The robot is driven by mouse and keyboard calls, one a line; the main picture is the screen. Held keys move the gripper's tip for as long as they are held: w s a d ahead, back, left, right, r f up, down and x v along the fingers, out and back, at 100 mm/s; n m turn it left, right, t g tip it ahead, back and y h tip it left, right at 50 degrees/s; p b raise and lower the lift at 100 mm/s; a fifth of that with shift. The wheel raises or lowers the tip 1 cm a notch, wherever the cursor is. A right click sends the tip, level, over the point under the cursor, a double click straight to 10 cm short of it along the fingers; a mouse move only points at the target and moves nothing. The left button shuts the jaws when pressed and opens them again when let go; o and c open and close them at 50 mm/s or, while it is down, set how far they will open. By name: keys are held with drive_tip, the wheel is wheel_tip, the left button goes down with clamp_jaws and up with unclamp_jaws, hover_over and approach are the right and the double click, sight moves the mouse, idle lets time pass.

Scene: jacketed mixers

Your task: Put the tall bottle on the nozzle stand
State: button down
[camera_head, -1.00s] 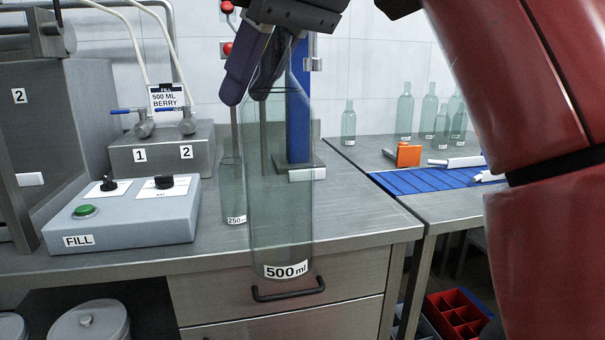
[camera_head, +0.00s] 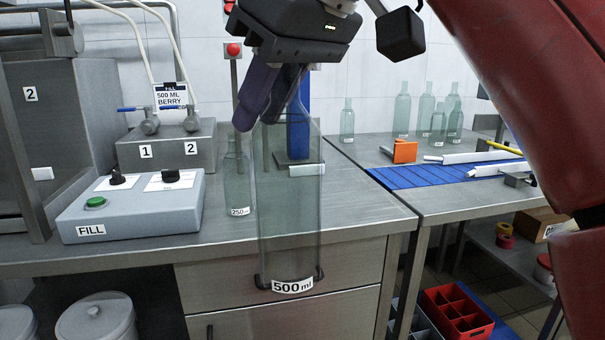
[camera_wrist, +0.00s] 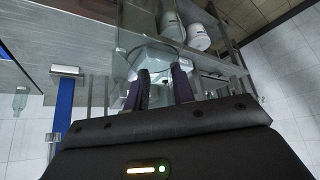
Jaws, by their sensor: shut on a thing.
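The tall bottle (camera_head: 290,215), clear greenish glass with a "500 ml" label near its base, hangs upright in front of the counter's drawers. My gripper (camera_head: 272,110) is shut on its neck from above. In the wrist view the gripper's dark fingers (camera_wrist: 160,88) close around the bottle (camera_wrist: 155,58). The nozzle stand (camera_head: 165,148) is a grey block with taps marked 1 and 2 on the counter, left of the bottle. A card above it reads "FILL 500 ML BERRY".
A smaller 250 ml bottle (camera_head: 238,180) stands on the counter just behind and left of the held bottle. A grey FILL box (camera_head: 130,208) with a green button stands at the front left. A blue upright post (camera_head: 298,125) stands behind the bottle. Several bottles (camera_head: 403,108) stand on the right table.

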drive_tip(key=w+d+f+m+t+h, duration=0.1)
drive_tip(key=w+d+f+m, duration=0.2)
drive_tip(key=f, duration=1.7)
drive_tip(key=w+d+f+m+t+h, duration=0.1)
drive_tip(key=w+d+f+m, duration=0.3)
drive_tip(key=f, duration=1.7)
drive_tip(key=w+d+f+m+t+h, duration=0.1)
drive_tip(key=w+d+f+m+h, duration=0.2)
drive_tip(key=w+d+f, duration=0.8)
drive_tip(key=w+f+m, duration=0.1)
drive_tip(key=w+f, duration=0.2)
drive_tip(key=f, duration=0.6)
drive_tip(key=shift+w+d+f, duration=0.2)
drive_tip(key=shift+d+f, duration=0.05)
drive_tip(key=shift+d, duration=0.15)
